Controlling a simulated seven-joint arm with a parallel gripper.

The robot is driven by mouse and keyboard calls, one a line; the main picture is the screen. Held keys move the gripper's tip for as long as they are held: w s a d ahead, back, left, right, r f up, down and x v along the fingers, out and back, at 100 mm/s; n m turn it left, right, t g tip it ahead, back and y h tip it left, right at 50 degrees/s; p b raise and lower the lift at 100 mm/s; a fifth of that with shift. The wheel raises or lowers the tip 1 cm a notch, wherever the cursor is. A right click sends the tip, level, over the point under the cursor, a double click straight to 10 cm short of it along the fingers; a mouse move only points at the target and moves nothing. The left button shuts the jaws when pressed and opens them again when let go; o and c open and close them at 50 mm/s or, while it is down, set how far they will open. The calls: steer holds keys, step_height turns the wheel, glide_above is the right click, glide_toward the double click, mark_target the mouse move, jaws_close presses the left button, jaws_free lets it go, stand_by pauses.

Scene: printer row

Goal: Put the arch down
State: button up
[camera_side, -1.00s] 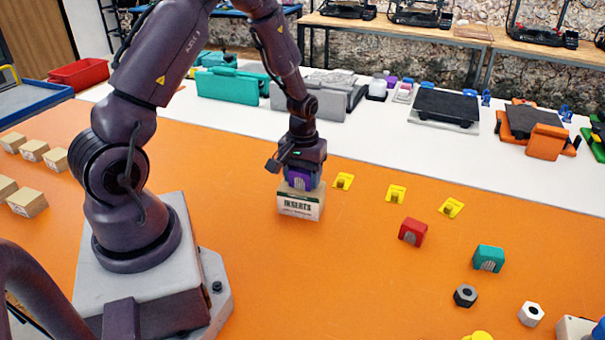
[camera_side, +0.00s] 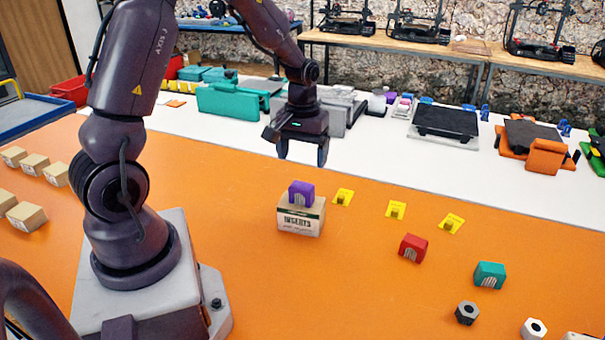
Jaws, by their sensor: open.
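The purple arch (camera_side: 301,193) sits on top of the small cardboard box marked INSERTS (camera_side: 300,222), on the orange table. My gripper (camera_side: 303,157) is open and empty, above the purple arch and clear of it. A red arch (camera_side: 413,248) and a teal arch (camera_side: 489,275) stand on the orange surface to the right.
Several yellow pieces (camera_side: 396,210) lie right of the box. A black hex nut (camera_side: 467,312) and a white one (camera_side: 534,328) lie at the lower right. Small cardboard boxes (camera_side: 35,164) stand at the left. The orange surface (camera_side: 230,270) in front of the box is clear.

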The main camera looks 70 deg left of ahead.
steer(key=s+d+r+m+t, duration=0.35)
steer(key=d+r, duration=0.55)
steer(key=r, duration=0.4)
steer(key=s+d+r+m+t, duration=0.2)
steer(key=s+d+r+m, duration=0.2)
steer(key=s+d, duration=0.3)
steer(key=shift+s+r+m, duration=0.35)
steer(key=shift+s+m, duration=0.4)
steer(key=shift+s, duration=0.6)
stand_by(4.7)
